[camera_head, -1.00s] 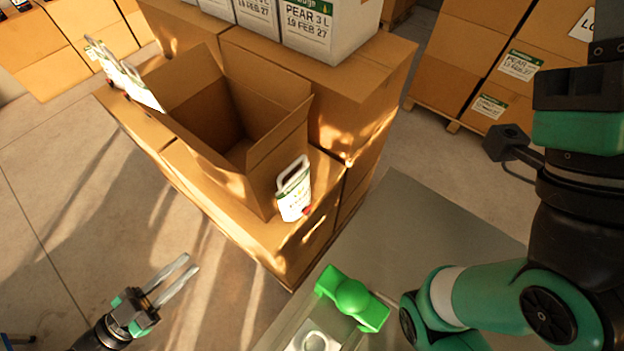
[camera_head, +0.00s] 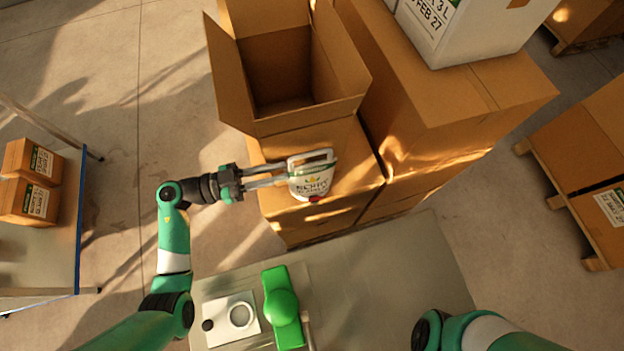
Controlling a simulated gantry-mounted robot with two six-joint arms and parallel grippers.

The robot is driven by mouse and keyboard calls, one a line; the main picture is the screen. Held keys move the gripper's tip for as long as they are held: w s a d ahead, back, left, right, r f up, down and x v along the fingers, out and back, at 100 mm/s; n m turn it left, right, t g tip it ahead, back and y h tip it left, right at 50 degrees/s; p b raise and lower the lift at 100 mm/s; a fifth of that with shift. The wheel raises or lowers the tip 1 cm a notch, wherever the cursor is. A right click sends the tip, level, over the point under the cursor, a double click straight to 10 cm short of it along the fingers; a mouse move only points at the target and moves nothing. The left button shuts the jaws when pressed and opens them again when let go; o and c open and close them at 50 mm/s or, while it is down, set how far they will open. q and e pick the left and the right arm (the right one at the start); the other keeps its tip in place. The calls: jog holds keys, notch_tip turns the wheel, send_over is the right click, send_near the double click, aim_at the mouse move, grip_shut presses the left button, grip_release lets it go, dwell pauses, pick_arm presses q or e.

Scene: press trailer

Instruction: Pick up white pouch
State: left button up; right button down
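The white pouch (camera_head: 312,186) stands on a cardboard box by the near side of the open carton. It has a looped handle on top, printed lettering and a red cap at its lower edge. My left gripper (camera_head: 288,174) comes in from the left with its two fingers level and apart. The fingertips reach the pouch's left edge beside the handle; I cannot tell whether they touch it. My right gripper is out of view; only part of my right arm shows at the bottom right.
The open carton (camera_head: 283,75) rises just behind the pouch. Taller boxes (camera_head: 430,90) with a white labelled box (camera_head: 465,30) stand to the right. A bench with a green fixture (camera_head: 282,308) lies below. A table with small boxes (camera_head: 32,190) is at left.

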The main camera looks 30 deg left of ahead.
aim_at(300, 166)
pick_arm(q)
jog(key=b+x, duration=0.1)
jog(key=x, duration=0.4)
jog(key=shift+w+d+f, duration=0.1)
jog(key=shift+w+d, duration=0.15)
jog(key=shift+d, duration=0.05)
grip_shut()
dwell(1.0)
dwell(0.4)
